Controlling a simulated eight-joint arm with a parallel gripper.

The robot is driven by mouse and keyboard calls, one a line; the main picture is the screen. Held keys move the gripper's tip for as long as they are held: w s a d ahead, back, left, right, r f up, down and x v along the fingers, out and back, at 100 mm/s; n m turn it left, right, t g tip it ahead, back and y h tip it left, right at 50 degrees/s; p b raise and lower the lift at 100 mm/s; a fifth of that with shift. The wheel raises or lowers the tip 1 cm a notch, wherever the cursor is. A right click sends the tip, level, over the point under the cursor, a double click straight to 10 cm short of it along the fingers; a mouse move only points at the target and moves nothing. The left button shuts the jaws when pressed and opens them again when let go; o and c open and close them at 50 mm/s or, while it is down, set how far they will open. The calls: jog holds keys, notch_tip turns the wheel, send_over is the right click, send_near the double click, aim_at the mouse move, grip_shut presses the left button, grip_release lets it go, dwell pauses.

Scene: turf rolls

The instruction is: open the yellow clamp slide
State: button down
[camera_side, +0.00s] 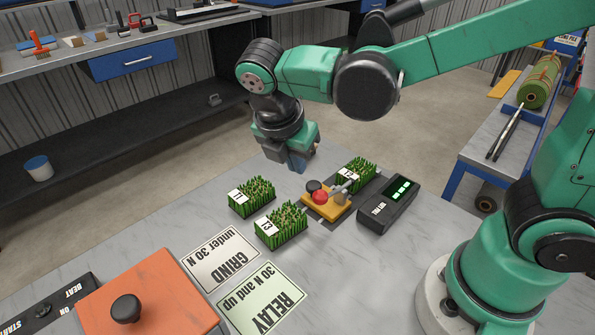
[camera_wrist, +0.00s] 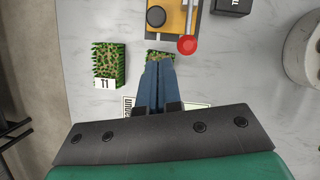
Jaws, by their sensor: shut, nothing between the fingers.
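The yellow clamp (camera_side: 343,208) lies on the grey table in the side view, with a black knob (camera_side: 313,186), a red ball (camera_side: 320,197) and a metal rod on it. In the wrist view the clamp (camera_wrist: 178,22) is at the top, with the red ball (camera_wrist: 187,45) at its lower right. I cannot tell the slide's position. My gripper (camera_side: 298,168) is shut and empty, apart from the clamp and up-left of it in the side view. Its blue fingers (camera_wrist: 158,68) point up in the wrist view, below the clamp.
Turf pieces T1 (camera_side: 250,198) and T3 (camera_side: 282,228) lie left of the clamp; another (camera_side: 357,174) lies behind it. A dark readout box (camera_side: 390,204) is at its right. GRIND (camera_side: 220,258) and RELAY (camera_side: 262,300) cards and an orange box (camera_side: 150,300) lie nearer.

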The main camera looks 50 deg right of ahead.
jog(key=d+m+y, duration=0.3)
jog(key=d+m, duration=0.2)
jog(key=d, duration=0.1)
jog(key=d+f+m+t+y, duration=0.1)
jog(key=d+m+y, duration=0.3)
jog(key=d+m, duration=0.2)
jog(key=d+m+y, duration=0.4)
jog(key=d+m, duration=0.1)
jog(key=d, duration=0.2)
jog(key=shift+w+d+f+m+t, duration=0.15)
jog(key=shift+w+d+m+t, duration=0.2)
jog(key=shift+m+t, duration=0.05)
jog(key=x, duration=0.9)
jog(key=shift+a, duration=0.1)
jog(key=a, duration=0.3)
jog(key=shift+s+a+f, duration=0.15)
jog(key=shift+s+f, duration=0.1)
jog(key=shift+s, duration=0.1)
jog(key=shift+s+a, duration=0.1)
jog(key=shift+a, duration=0.3)
